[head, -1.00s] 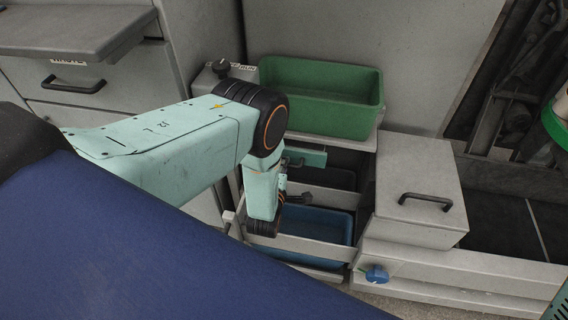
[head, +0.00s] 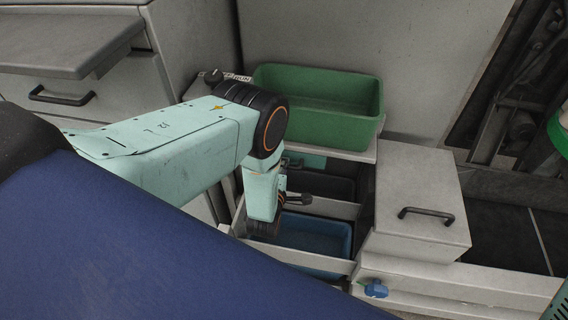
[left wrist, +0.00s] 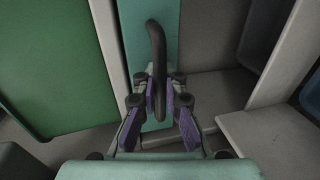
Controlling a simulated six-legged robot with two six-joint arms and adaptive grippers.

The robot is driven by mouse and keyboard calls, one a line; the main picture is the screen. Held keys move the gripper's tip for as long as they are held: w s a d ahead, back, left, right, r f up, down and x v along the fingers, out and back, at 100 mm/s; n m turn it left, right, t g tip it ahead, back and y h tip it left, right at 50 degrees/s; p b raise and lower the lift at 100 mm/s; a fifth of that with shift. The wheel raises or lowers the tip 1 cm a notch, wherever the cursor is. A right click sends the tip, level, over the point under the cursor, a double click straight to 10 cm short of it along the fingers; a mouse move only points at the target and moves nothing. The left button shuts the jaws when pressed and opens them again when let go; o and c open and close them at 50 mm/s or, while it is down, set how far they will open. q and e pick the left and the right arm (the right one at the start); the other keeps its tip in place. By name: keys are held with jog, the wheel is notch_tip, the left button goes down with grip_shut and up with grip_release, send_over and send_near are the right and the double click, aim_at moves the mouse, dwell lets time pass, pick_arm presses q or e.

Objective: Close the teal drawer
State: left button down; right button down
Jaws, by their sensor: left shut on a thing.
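The teal drawer (head: 314,160) shows only in part in the head view, under the shelf with the green bin. In the left wrist view its teal front (left wrist: 187,40) fills the middle, with a dark bar handle (left wrist: 157,42) on it. My left gripper (left wrist: 160,88) is shut on the handle, its purple-sided fingers on both sides of the bar. In the head view my left arm hides most of this gripper and part of the drawer. I cannot tell exactly how far the drawer stands out. My right gripper is not in view.
A green bin (head: 318,112) sits on top of the unit. Below the teal drawer, an open compartment holds a blue bin (head: 318,236). A grey box with a black handle (head: 425,214) stands close on the right, above a blue knob (head: 375,289).

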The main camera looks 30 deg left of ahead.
pick_arm(q)
jog(key=c, duration=1.7)
grip_release()
jog(key=shift+r, duration=0.15)
jog(key=v, duration=1.2)
